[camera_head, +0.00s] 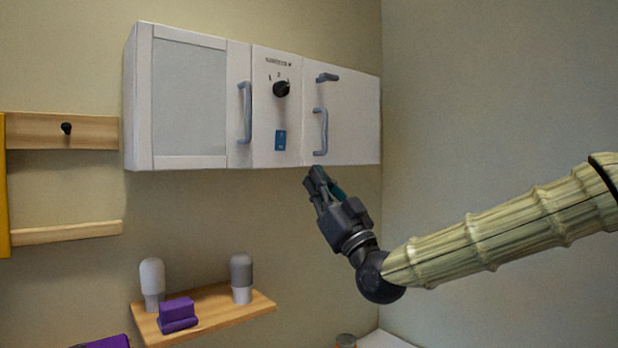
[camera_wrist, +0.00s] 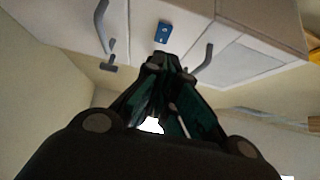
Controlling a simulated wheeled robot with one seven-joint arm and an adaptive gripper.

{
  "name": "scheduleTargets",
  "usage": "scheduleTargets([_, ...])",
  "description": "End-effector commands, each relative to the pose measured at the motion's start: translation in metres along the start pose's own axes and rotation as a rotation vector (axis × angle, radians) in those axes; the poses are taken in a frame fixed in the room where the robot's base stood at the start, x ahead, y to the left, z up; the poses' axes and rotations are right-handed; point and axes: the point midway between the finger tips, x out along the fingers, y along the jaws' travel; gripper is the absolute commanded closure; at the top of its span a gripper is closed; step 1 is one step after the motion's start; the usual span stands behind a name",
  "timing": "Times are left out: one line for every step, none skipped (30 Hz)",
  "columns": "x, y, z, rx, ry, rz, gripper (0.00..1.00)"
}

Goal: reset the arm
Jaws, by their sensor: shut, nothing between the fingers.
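My gripper (camera_head: 316,176) is shut and empty at the end of my arm, which reaches in from the right. Its fingertips point up and lie just under the lower edge of the white wall cabinet (camera_head: 350,125) in the head view. I cannot tell whether they touch it. In the wrist view my gripper (camera_wrist: 167,62) shows its fingers together, with the cabinet (camera_wrist: 245,55) above them.
A wooden rack (camera_head: 65,236) is at left.

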Motion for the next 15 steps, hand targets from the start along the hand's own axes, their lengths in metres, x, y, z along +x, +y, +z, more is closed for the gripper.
scheduleTargets([-0.006, -0.0002, 0.0021, 0.001, 0.0, 0.0, 1.0])
scheduleTargets([-0.0081, -0.0002, 0.0023, 0.001, 0.0, 0.0, 1.0])
scheduleTargets([-0.0102, -0.0002, 0.0025, 0.001, 0.0, 0.0, 1.0])
scheduleTargets([-0.0114, -0.0001, 0.0025, 0.001, 0.0, 0.0, 1.0])
scheduleTargets([-0.0122, 0.0, 0.0025, 0.001, 0.0, 0.001, 1.0])
scheduleTargets([-0.013, 0.0001, 0.0024, 0.001, 0.001, 0.001, 1.0])
scheduleTargets([-0.0133, 0.0002, 0.0024, 0.001, 0.001, 0.001, 1.0])
scheduleTargets([-0.0135, 0.0002, 0.0023, 0.001, 0.001, 0.001, 1.0])
scheduleTargets([-0.0136, 0.0002, 0.0022, 0.001, 0.001, 0.001, 1.0])
scheduleTargets([-0.0135, 0.0002, 0.0022, 0.001, 0.001, 0.001, 1.0])
scheduleTargets([-0.0134, 0.0002, 0.0022, 0.001, 0.001, 0.001, 1.0])
scheduleTargets([-0.0134, 0.0002, 0.0022, 0.001, 0.001, 0.001, 1.0])
scheduleTargets([-0.0134, 0.0002, 0.0022, 0.001, 0.0, 0.001, 1.0])
scheduleTargets([-0.0134, 0.0002, 0.0023, 0.001, 0.0, 0.001, 1.0])
scheduleTargets([-0.0134, 0.0002, 0.0023, 0.0, 0.0, 0.001, 1.0])
